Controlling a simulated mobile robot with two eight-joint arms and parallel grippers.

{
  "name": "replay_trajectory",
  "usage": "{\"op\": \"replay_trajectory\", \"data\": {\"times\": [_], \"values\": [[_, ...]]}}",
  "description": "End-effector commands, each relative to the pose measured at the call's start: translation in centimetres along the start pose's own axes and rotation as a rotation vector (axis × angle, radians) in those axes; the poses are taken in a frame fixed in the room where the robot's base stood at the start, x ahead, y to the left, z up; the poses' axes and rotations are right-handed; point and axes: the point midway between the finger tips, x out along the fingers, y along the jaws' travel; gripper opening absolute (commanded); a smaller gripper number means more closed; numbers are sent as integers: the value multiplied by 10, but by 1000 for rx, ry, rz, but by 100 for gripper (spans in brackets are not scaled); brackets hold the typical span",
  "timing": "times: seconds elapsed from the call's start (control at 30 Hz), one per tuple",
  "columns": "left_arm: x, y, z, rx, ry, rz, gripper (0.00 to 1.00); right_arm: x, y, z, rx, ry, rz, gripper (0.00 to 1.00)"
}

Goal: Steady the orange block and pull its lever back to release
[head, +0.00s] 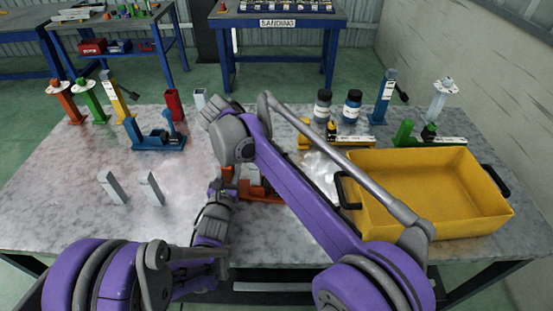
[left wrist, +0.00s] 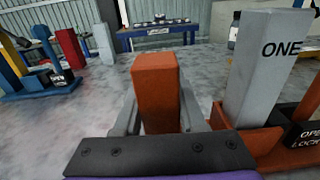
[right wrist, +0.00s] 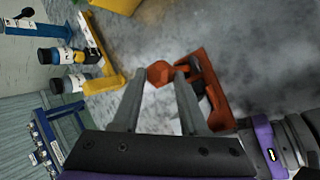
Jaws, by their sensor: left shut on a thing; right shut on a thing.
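The orange block (head: 266,195) sits on the table in front of me, partly hidden behind my right arm. In the left wrist view its upright orange end (left wrist: 155,85) stands between the fingers of my left gripper (left wrist: 158,105), which is shut on it. A grey post marked ONE (left wrist: 262,70) rises from the orange base (left wrist: 255,145) to its right. In the right wrist view my right gripper (right wrist: 166,80) is shut on an orange knob (right wrist: 159,73), apparently the lever's end, beside the orange base (right wrist: 217,112).
A yellow bin (head: 430,163) stands close on the right. A blue block (head: 158,142) and two grey pieces (head: 112,187) lie to the left. Bottles (head: 352,106), a yellow block (head: 350,141) and a green block (head: 405,135) stand behind. The left front table is clear.

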Motion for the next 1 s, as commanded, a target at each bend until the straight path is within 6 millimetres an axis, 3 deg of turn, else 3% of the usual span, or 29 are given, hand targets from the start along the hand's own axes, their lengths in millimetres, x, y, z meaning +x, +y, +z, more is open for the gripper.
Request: {"op": "replay_trajectory", "data": {"times": [0.03,0.17,0.2,0.33,0.67,0.77,1.0], "values": [[0,-5,1,1,-5,-9,0,0,-11,-5,-6,11,-21,0],[0,-5,1,2,-6,-10,0,0,-11,-5,-6,12,-21,0],[0,-5,1,2,-6,-10,0,0,-10,-5,-6,12,-21,50],[0,-5,1,2,-5,-8,0,0,-9,-4,-5,11,-21,73],[0,-2,0,2,-2,-4,0,-4,-6,-3,-3,7,-17,73],[0,-2,0,2,-2,-3,0,-16,-6,-2,-4,7,-17,73],[0,-1,0,2,-1,-2,0,-67,-6,-3,-6,9,-18,73]]}}
